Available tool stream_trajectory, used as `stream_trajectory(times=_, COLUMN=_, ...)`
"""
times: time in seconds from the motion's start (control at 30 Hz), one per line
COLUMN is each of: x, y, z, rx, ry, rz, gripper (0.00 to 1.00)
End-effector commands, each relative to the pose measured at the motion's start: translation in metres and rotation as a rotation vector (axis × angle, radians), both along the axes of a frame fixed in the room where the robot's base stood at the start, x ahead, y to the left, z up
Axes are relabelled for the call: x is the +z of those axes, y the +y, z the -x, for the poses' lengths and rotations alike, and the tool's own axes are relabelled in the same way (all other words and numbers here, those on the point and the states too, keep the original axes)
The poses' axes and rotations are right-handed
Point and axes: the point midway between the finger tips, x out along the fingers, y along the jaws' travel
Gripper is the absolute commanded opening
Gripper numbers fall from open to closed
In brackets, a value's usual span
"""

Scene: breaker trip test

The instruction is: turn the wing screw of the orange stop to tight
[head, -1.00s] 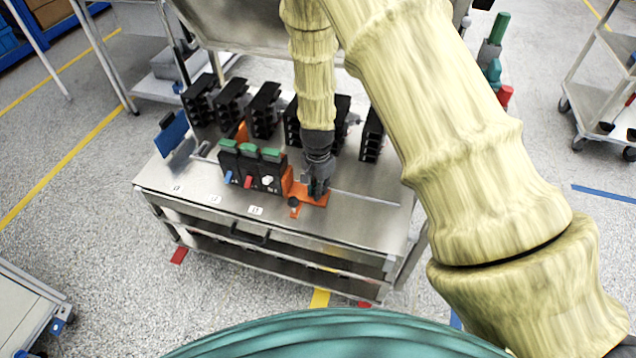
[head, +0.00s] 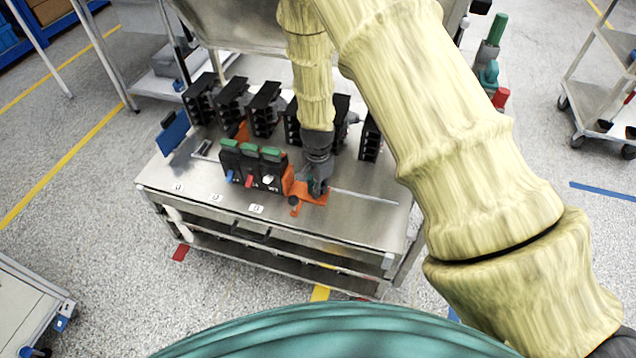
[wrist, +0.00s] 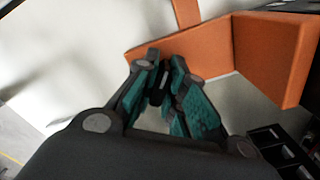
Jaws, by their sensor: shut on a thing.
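The orange stop (head: 311,199) sits on the steel bench top at the right end of the breaker row; its plate and upright wall also show in the wrist view (wrist: 270,50). My gripper (head: 318,190) points down over the stop. In the wrist view my gripper (wrist: 162,80) has its teal pads closed in on a small dark piece (wrist: 157,96), which looks like the wing screw and is mostly hidden by the pads. How tight the screw is cannot be seen.
Three black breakers (head: 250,167) with green tops stand just left of the stop. Several black units (head: 265,110) line the back of the bench. A black knob (head: 294,201) is at the stop's front end. The bench's front right is clear.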

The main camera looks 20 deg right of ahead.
Motion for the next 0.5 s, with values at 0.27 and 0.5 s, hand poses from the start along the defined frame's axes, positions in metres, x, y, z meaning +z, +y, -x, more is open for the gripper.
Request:
stream_trajectory(times=0.27, x=0.0011, y=0.0001, z=0.0006, rx=-0.026, ry=0.001, rz=0.0, gripper=0.0)
stream_trajectory(times=0.5, x=0.0014, y=-0.0001, z=0.0007, rx=-0.136, ry=0.002, rz=0.001, gripper=0.0)
